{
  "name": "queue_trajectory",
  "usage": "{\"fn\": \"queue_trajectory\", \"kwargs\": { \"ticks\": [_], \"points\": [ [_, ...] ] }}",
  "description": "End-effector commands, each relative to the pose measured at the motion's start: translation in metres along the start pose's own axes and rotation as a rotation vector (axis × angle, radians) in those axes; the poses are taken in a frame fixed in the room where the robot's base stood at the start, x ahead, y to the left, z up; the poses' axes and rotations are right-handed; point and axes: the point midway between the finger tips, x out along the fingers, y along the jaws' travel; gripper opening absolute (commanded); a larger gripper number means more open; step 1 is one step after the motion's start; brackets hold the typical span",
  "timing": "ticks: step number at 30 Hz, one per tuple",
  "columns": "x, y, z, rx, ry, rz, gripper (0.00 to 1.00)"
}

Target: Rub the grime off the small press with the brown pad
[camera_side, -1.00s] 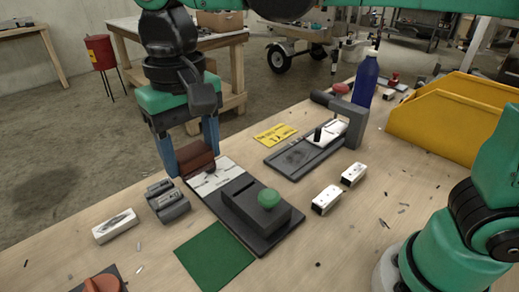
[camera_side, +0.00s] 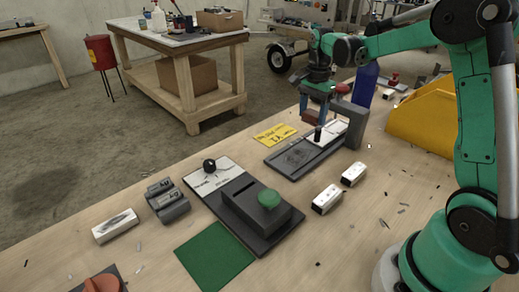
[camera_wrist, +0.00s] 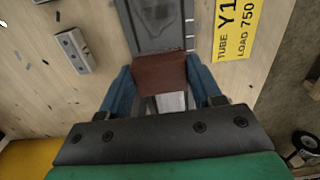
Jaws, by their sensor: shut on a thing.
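The small press (camera_side: 345,128) is a grey base with an upright frame, a black knob and a white plate. A dark smudge of grime (camera_side: 295,156) lies on the near left part of its base. My gripper (camera_side: 317,108) is shut on the brown pad (camera_side: 311,117) at the far side of the press, seemingly above its base. In the wrist view the brown pad (camera_wrist: 160,73) sits between the blue fingers, over the grey base (camera_wrist: 155,30). The pad hides part of the press there. I cannot tell whether the pad touches it.
A yellow label (camera_side: 275,134) lies left of the press. Two white blocks (camera_side: 326,199) lie in front of it. A blue bottle (camera_side: 366,82) and a yellow bin (camera_side: 425,125) stand behind and right. A green-knobbed device (camera_side: 262,215) stands nearer, left.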

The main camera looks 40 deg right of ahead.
Motion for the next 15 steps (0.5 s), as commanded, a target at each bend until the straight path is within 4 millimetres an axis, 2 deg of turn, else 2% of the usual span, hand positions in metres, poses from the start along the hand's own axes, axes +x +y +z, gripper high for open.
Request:
{"fn": "queue_trajectory", "kwargs": {
  "ticks": [8, 15],
  "points": [
    [0.013, 0.002, -0.006, 0.023, 0.0, 0.0, 0.16],
    [0.034, 0.002, -0.005, 0.021, 0.0, 0.0, 0.16]
  ]
}}
